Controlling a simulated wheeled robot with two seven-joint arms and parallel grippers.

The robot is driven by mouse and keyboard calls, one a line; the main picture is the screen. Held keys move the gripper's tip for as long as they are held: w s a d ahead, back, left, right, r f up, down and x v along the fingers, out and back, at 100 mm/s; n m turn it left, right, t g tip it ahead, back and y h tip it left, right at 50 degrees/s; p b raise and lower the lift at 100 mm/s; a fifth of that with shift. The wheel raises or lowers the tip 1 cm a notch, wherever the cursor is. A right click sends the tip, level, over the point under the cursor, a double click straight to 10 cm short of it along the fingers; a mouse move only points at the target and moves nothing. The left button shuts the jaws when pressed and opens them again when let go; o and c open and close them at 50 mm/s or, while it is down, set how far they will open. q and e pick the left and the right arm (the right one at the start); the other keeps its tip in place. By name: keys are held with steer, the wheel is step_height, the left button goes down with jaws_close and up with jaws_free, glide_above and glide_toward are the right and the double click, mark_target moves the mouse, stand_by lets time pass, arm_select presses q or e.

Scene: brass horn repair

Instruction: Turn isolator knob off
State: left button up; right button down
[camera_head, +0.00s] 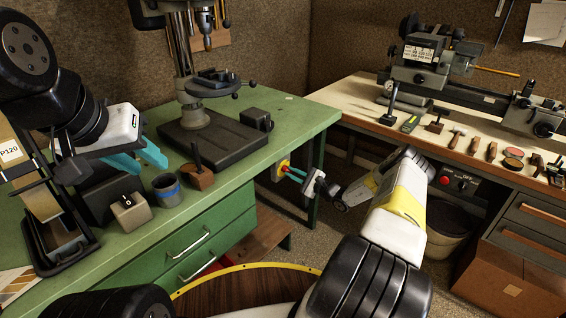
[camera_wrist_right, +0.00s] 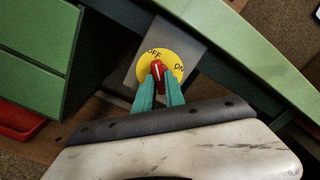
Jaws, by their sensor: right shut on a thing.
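The isolator knob is a small red handle (camera_wrist_right: 157,70) with a white line, on a round yellow plate (camera_wrist_right: 172,54) marked OFF and ON. The plate sits on a grey box (camera_wrist_right: 190,43) at the green bench's end. In the wrist view the white line points up, nearer OFF than ON. My right gripper (camera_head: 288,170) has its teal fingers on both sides of the red handle, shut on it; it also shows in the right wrist view (camera_wrist_right: 158,78). My left gripper (camera_head: 153,161) is open and empty above the green bench.
A second bench (camera_head: 351,98) with a lathe and hand tools stands at the right.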

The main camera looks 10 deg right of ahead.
steer(key=shift+n, duration=0.3)
steer(key=c, duration=1.4)
jaws_free()
steer(key=v, duration=0.7)
steer(key=shift+s+d, duration=0.25)
steer(key=shift+s, duration=0.1)
